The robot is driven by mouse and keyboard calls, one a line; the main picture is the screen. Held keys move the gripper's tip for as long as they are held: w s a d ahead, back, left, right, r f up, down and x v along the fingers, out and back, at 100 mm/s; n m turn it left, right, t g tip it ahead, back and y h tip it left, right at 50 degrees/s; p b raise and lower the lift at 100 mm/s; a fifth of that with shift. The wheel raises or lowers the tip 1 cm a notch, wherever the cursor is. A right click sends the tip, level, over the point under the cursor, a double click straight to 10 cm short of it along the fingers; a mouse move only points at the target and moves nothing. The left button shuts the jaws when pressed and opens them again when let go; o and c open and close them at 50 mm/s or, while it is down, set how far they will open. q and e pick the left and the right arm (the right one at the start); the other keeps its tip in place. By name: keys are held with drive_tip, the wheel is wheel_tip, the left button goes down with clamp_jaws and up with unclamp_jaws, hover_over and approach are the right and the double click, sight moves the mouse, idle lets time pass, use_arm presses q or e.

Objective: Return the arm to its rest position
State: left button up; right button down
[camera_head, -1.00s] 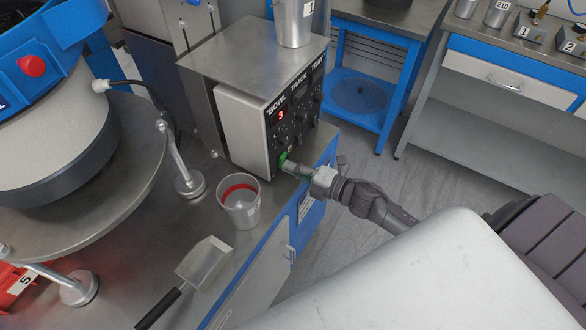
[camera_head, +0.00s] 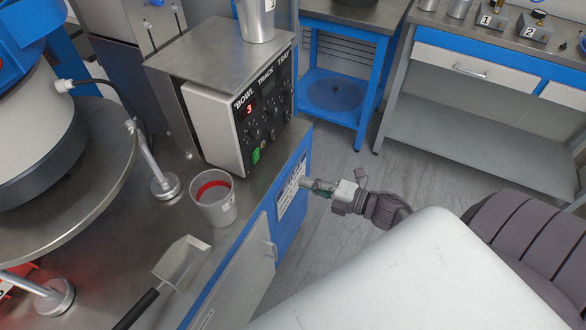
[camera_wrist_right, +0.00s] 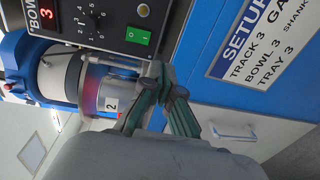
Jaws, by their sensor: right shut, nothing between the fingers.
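My right gripper (camera_head: 318,186) is shut and empty, in the air in front of the blue cabinet side, to the right of the control box (camera_head: 215,128). It also shows in the right wrist view (camera_wrist_right: 157,78), with its fingers together. The control box has a lit red "3" and a green switch (camera_head: 256,155), and the gripper is apart from the switch. The switch also shows in the right wrist view (camera_wrist_right: 138,37). My right arm comes in from the lower right. My left gripper is not in view.
A metal container (camera_head: 256,20) stands on the control box. A setup label (camera_wrist_right: 268,45) is on the cabinet. Open floor (camera_head: 345,150) lies beyond the gripper.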

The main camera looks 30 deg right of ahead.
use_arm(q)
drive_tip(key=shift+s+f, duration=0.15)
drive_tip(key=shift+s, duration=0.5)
use_arm(e)
drive_tip(key=shift+s+d+f, duration=0.1)
drive_tip(key=shift+s+d, duration=0.25)
drive_tip(key=shift+s, duration=0.25)
